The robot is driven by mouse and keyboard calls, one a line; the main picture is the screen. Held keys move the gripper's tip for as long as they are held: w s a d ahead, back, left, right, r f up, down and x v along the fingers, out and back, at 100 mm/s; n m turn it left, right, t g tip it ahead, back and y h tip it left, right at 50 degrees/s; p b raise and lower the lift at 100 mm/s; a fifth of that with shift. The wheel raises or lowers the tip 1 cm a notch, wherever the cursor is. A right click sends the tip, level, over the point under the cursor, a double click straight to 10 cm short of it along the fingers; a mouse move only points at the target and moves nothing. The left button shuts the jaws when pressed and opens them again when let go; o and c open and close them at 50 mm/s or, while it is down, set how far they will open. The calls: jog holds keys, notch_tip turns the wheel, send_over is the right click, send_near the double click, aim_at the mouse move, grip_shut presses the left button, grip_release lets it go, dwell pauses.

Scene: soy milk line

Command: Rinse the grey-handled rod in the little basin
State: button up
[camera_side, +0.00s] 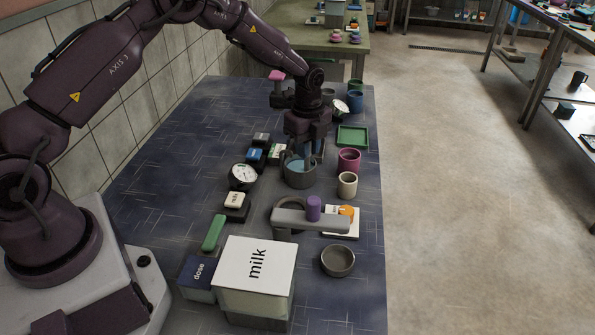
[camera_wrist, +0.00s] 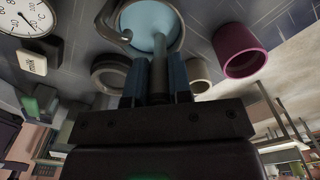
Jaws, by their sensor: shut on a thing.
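The little basin (camera_side: 300,181) is a round dark grey pot with light blue water, in the middle of the table. In the wrist view its blue water (camera_wrist: 150,22) fills the top centre. My gripper (camera_side: 306,150) points down over the basin. In the wrist view my gripper (camera_wrist: 159,82) is shut on the grey-handled rod (camera_wrist: 159,72), which stands between the two bluish fingers. The rod runs from the fingers to the water, with its far end in or over the basin. How deep it reaches cannot be told. In the side view the fingers largely hide the rod.
A magenta cup (camera_side: 349,161) and a cream cup (camera_side: 347,186) stand close right of the basin. A round dial (camera_side: 243,175) is at its left. A grey fixture with a purple knob (camera_side: 313,208) and a milk box (camera_side: 254,268) stand in front. A green tray (camera_side: 353,137) lies behind right.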

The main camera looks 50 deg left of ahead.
jog(key=shift+w+a, duration=0.25)
jog(key=shift+a, duration=0.05)
jog(key=shift+s+a, duration=0.15)
jog(key=shift+s, duration=0.25)
jog(key=shift+r, duration=0.1)
jog(key=shift+r, duration=2.95)
